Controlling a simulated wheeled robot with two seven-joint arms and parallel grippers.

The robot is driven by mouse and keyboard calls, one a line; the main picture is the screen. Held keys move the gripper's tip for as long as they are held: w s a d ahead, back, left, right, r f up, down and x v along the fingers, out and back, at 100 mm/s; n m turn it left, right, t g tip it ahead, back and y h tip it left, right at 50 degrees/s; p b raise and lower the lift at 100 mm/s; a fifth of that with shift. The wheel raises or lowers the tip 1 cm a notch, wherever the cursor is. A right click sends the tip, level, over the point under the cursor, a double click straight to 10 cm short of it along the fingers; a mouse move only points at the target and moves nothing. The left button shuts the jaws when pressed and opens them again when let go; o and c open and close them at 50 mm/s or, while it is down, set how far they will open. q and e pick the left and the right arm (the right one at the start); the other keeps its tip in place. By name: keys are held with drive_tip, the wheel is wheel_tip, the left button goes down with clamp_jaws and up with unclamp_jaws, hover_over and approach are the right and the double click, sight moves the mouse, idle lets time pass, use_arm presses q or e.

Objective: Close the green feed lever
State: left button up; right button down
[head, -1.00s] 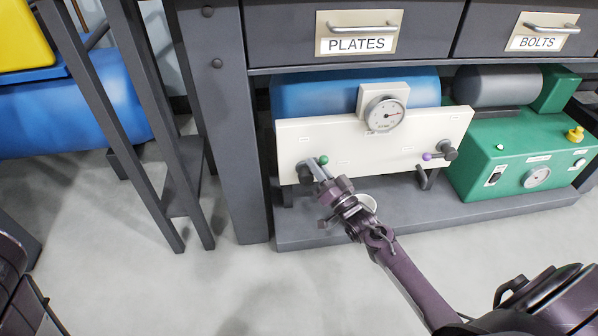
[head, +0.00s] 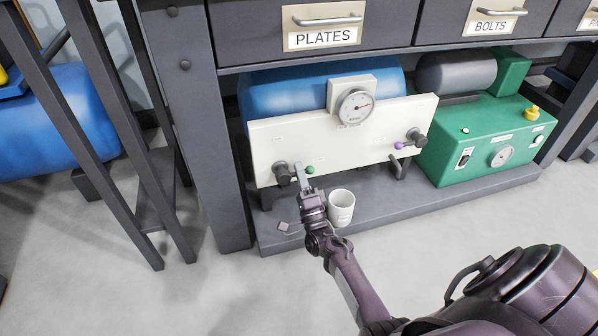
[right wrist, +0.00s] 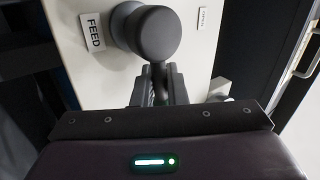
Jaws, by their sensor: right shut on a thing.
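The green feed lever shows by its green ball (head: 309,170), just right of a dark round hub (head: 282,169) at the left end of the cream panel (head: 330,152). My right gripper (head: 299,173) reaches up to it from below, between hub and ball. In the right wrist view, the jaws (right wrist: 157,88) are shut on the thin lever rod (right wrist: 157,72) below a grey rounded knob (right wrist: 158,33), beside a FEED label (right wrist: 94,32). The green ball is hidden there. My left gripper is out of view.
A white mug (head: 341,207) stands on the grey base shelf (head: 400,212), close right of my right gripper. A purple-tipped lever (head: 398,145) sits at the panel's right end. A gauge (head: 356,107) is above the panel, and a green box (head: 490,145) stands right.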

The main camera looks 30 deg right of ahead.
drive_tip(key=shift+f+m+h, duration=0.25)
drive_tip(key=shift+m+h, duration=0.35)
drive_tip(key=shift+m, duration=0.3)
drive_tip(key=c, duration=1.5)
unclamp_jaws()
drive_tip(key=shift+c, duration=0.2)
drive_tip(key=p+v, duration=0.1)
drive_tip(key=v, duration=0.7)
drive_tip(key=shift+p, duration=0.4)
